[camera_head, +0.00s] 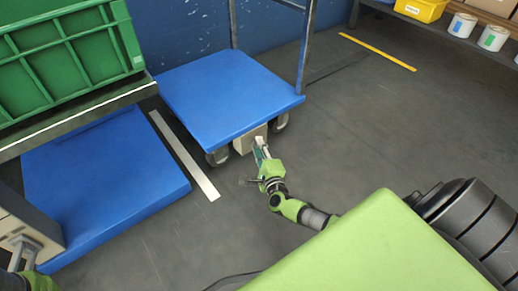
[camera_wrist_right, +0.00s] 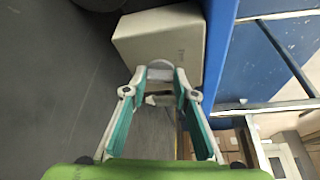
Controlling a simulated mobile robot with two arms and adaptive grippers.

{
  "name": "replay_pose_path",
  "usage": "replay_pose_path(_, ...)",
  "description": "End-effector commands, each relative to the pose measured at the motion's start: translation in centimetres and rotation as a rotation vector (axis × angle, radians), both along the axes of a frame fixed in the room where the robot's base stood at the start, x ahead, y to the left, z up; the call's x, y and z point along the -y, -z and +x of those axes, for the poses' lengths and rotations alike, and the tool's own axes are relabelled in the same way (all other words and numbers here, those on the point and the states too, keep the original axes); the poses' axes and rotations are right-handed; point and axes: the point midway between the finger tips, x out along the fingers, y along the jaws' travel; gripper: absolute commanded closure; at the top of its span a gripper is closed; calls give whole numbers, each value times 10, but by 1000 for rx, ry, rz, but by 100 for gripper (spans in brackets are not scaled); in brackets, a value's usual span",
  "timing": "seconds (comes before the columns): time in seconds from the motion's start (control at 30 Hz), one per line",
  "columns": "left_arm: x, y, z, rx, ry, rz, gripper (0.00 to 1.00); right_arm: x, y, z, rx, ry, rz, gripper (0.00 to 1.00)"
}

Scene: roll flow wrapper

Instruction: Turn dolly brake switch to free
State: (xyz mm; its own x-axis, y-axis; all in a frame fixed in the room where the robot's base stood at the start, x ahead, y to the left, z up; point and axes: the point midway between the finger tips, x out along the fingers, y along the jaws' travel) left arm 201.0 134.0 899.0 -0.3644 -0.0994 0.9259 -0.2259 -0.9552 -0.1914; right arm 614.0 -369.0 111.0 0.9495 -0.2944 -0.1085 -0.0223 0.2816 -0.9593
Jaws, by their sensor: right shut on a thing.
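The blue dolly (camera_head: 225,95) stands in the upper middle of the head view. Its beige brake box (camera_head: 243,144) sits under the near edge and fills the top of the right wrist view (camera_wrist_right: 150,45). The light grey brake switch (camera_wrist_right: 160,72) sticks out of the box face. My right gripper (camera_head: 260,147) is at the box, its fingers shut on the switch in the right wrist view (camera_wrist_right: 160,80). The switch setting cannot be read.
A shelf with white tins and a yellow bin is at the upper right. Floor between is clear.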

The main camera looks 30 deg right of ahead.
Motion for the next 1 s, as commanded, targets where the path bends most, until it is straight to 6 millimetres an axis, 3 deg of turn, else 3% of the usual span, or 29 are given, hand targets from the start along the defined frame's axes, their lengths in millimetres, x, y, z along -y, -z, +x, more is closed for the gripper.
replay_pose_path(0.6,0,46,1,-3,-1,-1,60,-1,11,0,42,-2,-560,95)
replay_pose_path(1.0,0,62,1,-3,-1,-1,60,0,11,0,59,-3,-776,95)
